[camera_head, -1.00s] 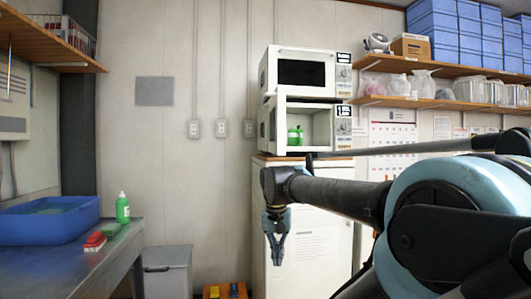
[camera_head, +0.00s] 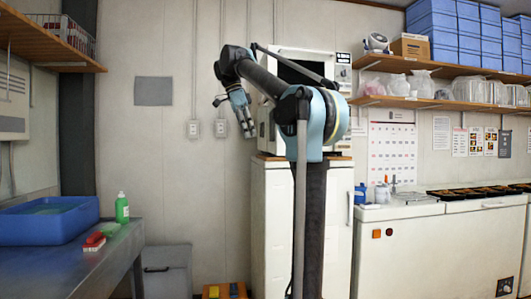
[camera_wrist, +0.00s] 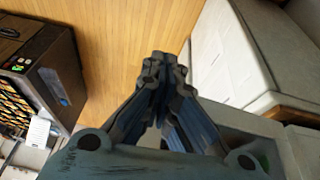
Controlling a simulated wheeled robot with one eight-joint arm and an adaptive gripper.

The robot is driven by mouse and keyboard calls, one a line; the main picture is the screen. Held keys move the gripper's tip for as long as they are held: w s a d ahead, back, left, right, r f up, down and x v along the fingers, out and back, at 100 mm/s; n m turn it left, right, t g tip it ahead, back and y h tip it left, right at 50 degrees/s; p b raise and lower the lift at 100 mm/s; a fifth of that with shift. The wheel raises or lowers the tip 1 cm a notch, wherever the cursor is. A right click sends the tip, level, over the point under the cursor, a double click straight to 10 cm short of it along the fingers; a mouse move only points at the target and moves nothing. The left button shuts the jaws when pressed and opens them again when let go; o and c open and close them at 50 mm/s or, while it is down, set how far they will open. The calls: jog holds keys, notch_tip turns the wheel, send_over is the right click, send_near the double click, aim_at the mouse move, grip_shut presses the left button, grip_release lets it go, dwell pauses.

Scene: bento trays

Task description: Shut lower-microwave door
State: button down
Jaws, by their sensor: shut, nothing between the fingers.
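The lower microwave (camera_head: 263,132) stands on a white cabinet, below the upper microwave (camera_head: 288,52). My arm hides most of its front in the head view, and I cannot tell how far its door is open now. Its left part shows just right of my gripper. My gripper (camera_head: 247,130) is shut and empty, tilted down, at the left of the lower microwave. In the wrist view the fingertips of my gripper (camera_wrist: 160,60) meet, with pale box-like surfaces to their right.
The white cabinet (camera_head: 272,215) stands below the microwaves. A steel counter (camera_head: 60,255) with a blue tub (camera_head: 45,228) and a green bottle (camera_head: 122,208) is at left. Wall outlets (camera_head: 193,129) are left of my gripper. A shelf (camera_head: 440,103) is at right.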

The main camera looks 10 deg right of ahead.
jog(key=d+f+m, duration=0.1)
jog(key=d+f, duration=0.5)
jog(key=shift+w+d+f+m, duration=0.2)
jog(key=shift+d+f+m, duration=0.1)
jog(key=shift+d+f, duration=0.05)
dwell(0.5)
dwell(0.5)
